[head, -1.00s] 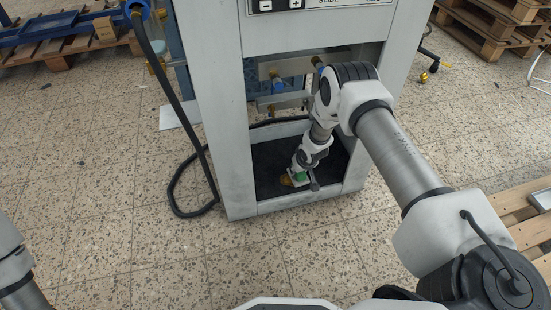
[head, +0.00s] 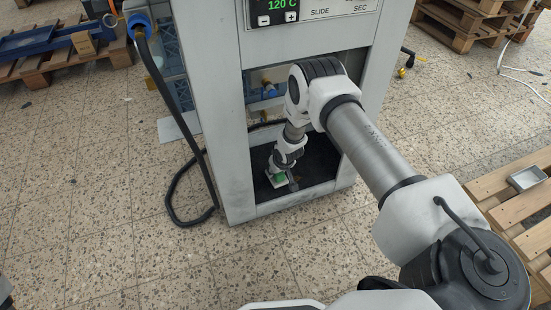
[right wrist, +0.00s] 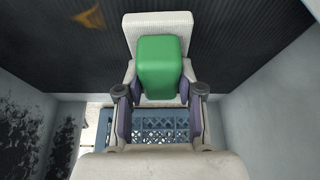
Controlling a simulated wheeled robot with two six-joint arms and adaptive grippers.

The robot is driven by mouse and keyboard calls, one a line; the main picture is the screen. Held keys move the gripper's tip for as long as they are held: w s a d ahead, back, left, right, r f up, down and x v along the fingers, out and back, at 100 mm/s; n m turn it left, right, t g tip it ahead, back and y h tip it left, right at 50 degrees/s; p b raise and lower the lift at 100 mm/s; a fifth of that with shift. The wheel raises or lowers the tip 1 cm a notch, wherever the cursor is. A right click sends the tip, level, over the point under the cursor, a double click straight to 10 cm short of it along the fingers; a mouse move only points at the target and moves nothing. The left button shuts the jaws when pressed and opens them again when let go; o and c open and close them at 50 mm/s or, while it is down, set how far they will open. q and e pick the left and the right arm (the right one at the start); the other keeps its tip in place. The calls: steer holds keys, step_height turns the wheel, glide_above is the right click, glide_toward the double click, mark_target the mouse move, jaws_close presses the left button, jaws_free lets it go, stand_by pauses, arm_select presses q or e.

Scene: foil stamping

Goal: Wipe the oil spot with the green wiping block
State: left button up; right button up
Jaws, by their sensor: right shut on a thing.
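The green wiping block (right wrist: 161,66) has a pale textured pad (right wrist: 158,22) at its far end. My right gripper (right wrist: 160,92) is shut on the block from both sides. In the head view the green block (head: 279,178) is low inside the machine's lower opening, at the dark floor mat (head: 321,165); I cannot tell whether the pad touches it. A golden-brown oil spot (right wrist: 89,17) shows on the dark ribbed mat in the right wrist view, up and left of the pad and apart from it in the picture. I cannot make out the spot in the head view. My left gripper is out of view.
The grey machine frame (head: 219,150) encloses the opening, with a front sill (head: 296,201) and side posts close to my right arm. A black hose (head: 175,190) loops on the left. A pallet (head: 515,205) holding a metal tray (head: 527,178) stands right. The front floor is clear.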

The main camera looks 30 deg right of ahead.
steer(key=shift+r+p, duration=1.75)
steer(key=shift+r, duration=0.7)
